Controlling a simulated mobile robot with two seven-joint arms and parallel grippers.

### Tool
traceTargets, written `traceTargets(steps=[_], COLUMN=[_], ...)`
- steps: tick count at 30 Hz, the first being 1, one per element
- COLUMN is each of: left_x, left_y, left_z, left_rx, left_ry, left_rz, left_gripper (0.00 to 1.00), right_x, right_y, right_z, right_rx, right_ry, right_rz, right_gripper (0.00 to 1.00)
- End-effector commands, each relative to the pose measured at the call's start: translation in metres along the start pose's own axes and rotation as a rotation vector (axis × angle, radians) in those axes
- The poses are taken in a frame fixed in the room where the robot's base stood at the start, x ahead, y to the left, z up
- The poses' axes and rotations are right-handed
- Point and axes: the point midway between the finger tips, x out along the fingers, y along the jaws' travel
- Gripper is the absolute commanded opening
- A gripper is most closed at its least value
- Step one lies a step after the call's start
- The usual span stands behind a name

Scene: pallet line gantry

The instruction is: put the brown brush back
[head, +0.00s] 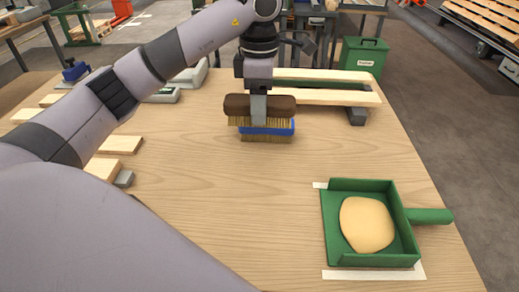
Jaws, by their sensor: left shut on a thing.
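My left gripper (258,108) comes in from the left and is shut on the brown brush (283,104). The brush is level, its tan bristles pointing down. A blue brush (280,128) shows just below and partly behind it, its bristles towards the table (225,190). The brown brush and my finger hide part of the blue one. I cannot tell whether the two brushes touch. My right gripper is not in view.
A green dustpan (331,228) with a tan heap (367,223) stands at the front right, beside white tape marks. Wooden planks (330,97) on grey supports lie behind the brushes. Wood blocks (120,145) lie at left. The table's middle is clear.

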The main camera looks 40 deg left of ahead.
Motion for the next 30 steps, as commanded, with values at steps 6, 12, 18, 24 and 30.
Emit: traceTargets(steps=[6, 12, 18, 24, 30], left_x=[0.047, 0.070, 0.085, 0.114, 0.116], left_y=[-0.001, 0.000, 0.000, 0.000, 0.001], left_z=[0.000, 0.000, -0.001, -0.001, 0.000], left_rx=[0.000, -0.002, -0.002, -0.002, -0.002], left_ry=[0.001, 0.000, 0.001, 0.000, -0.001], left_rz=[-0.003, 0.000, -0.001, 0.000, 0.002], left_gripper=[0.29, 0.29, 0.29, 0.29, 0.29], right_x=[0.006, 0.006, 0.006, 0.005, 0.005], right_y=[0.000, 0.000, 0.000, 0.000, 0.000], right_z=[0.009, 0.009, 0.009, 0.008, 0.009], right_rx=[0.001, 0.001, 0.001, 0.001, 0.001], right_ry=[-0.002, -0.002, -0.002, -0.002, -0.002], right_rz=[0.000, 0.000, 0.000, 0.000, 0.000], right_gripper=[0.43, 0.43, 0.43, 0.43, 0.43])
